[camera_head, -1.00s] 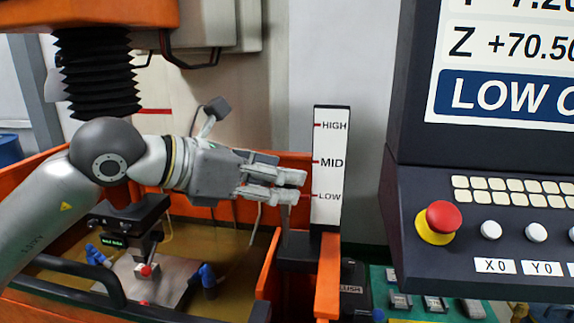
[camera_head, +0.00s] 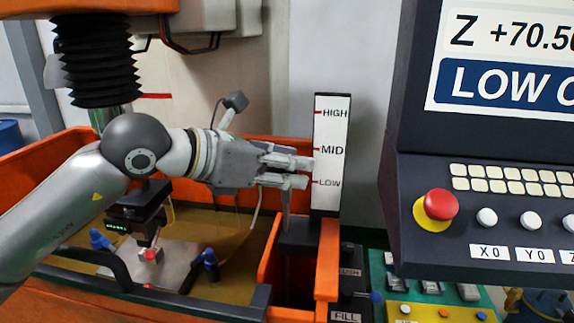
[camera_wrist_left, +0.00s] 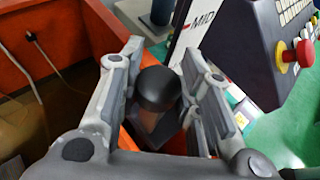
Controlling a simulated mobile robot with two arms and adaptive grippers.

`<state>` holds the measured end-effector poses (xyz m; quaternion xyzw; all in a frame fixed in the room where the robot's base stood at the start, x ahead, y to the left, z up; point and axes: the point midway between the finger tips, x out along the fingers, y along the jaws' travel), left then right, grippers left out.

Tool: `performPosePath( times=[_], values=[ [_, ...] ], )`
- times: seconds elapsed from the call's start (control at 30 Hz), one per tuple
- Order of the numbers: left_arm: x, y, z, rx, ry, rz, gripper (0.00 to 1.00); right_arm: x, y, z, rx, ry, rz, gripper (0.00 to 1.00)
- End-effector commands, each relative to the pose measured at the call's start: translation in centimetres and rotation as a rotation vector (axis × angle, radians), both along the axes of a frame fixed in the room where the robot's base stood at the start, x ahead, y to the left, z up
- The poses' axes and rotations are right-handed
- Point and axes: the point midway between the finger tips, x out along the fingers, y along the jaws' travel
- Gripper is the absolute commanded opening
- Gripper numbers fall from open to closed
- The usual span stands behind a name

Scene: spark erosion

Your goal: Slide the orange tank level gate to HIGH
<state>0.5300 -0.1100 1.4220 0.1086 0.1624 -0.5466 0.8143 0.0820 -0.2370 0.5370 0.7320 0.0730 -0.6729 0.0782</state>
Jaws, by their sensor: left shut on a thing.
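The upright level scale (camera_head: 329,200) reads HIGH, MID and LOW from top to bottom, with red marks. My left gripper (camera_head: 299,172) is beside its left edge, at a height between LOW and MID. In the left wrist view, a black rounded knob (camera_wrist_left: 158,88) with a brownish lower part sits between the fingers, and I take it for the tank level gate's handle. The gripper is shut on it. In the head view the fingers hide the knob, and a thin grey upright (camera_head: 286,215) shows below them. My right gripper is out of view.
The orange tank wall (camera_head: 328,262) stands below the scale. A control panel with a red stop button (camera_head: 436,206) is at the right. A fixture on a metal plate (camera_head: 180,262) sits in the tank's liquid at the left.

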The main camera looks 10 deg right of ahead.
Motion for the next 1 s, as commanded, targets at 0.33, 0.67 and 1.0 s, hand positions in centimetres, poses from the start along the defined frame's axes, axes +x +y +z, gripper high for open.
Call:
performPosePath(
  times=[0.33, 0.67, 1.0],
  values=[
    [0.1, 0.0, 4.1, -0.005, -0.007, 0.001, 0.0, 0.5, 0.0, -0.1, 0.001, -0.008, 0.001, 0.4],
    [0.0, 0.0, 11.7, -0.004, -0.005, 0.002, 0.0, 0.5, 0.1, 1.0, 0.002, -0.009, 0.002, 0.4],
    [0.0, 0.0, 12.3, -0.005, -0.002, 0.0, 0.0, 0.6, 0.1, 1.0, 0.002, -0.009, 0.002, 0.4]
  ],
)
